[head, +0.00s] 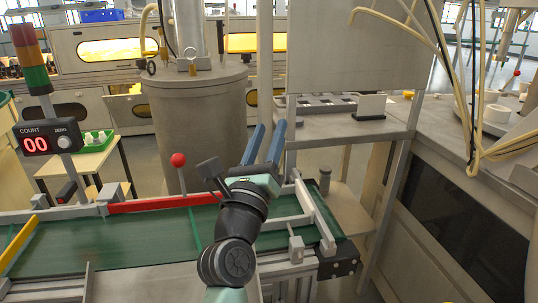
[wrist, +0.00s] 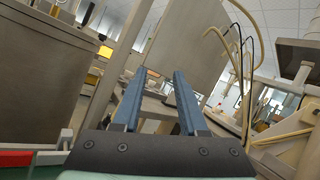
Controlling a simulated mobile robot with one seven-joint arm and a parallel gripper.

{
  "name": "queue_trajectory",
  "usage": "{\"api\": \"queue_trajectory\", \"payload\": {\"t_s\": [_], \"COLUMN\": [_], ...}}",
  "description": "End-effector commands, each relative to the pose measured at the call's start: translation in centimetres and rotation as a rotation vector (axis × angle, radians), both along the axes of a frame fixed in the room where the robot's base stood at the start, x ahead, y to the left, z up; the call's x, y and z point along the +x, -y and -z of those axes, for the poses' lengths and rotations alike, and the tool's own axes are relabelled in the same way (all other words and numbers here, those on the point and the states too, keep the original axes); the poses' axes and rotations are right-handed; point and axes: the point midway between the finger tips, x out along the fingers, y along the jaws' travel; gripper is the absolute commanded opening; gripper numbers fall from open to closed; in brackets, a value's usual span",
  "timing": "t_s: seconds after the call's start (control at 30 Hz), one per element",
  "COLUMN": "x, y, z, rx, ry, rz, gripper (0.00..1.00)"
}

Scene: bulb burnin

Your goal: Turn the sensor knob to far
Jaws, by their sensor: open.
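No knob with a readable "far" mark shows, so I cannot tell which part is the sensor knob. A small grey box (head: 296,249) sits on the near side of the conveyor, and a small dark box (head: 66,191) stands at its far left. Either could be a sensor; any knob on them is too small to make out. My gripper (head: 269,127) is raised above the conveyor's right part, fingers pointing up and away. It is open and empty, apart from both boxes. In the wrist view my gripper (wrist: 157,72) shows two blue fingers with a clear gap.
The green conveyor belt (head: 140,248) runs below my arm. A red-ball lever (head: 178,160) rises behind it. A counter box (head: 48,137) reads 00 and has a round knob marked ZERO. A large grey drum (head: 195,125) and a shelf stand (head: 345,125) are behind.

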Motion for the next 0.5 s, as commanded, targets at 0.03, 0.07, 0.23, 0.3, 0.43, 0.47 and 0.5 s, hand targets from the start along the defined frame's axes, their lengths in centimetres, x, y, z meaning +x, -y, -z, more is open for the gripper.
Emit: {"api": "queue_trajectory", "payload": {"t_s": [0.03, 0.07, 0.23, 0.3, 0.43, 0.47, 0.5], "x": [1.2, 1.8, 3.3, 3.5, 3.9, 4.1, 4.5], "y": [-0.5, -0.7, -2.0, -2.4, -2.5, -2.5, -2.4], "z": [3.2, 4.8, 11.2, 12.4, 13.3, 13.3, 13.3], "rx": [0.111, 0.173, 0.401, 0.444, 0.474, 0.475, 0.474], "ry": [-0.070, -0.105, -0.248, -0.275, -0.292, -0.292, -0.291], "rz": [-0.038, -0.057, -0.115, -0.126, -0.132, -0.131, -0.131], "gripper": [0.42, 0.42, 0.42, 0.42, 0.42, 0.42, 0.42]}}
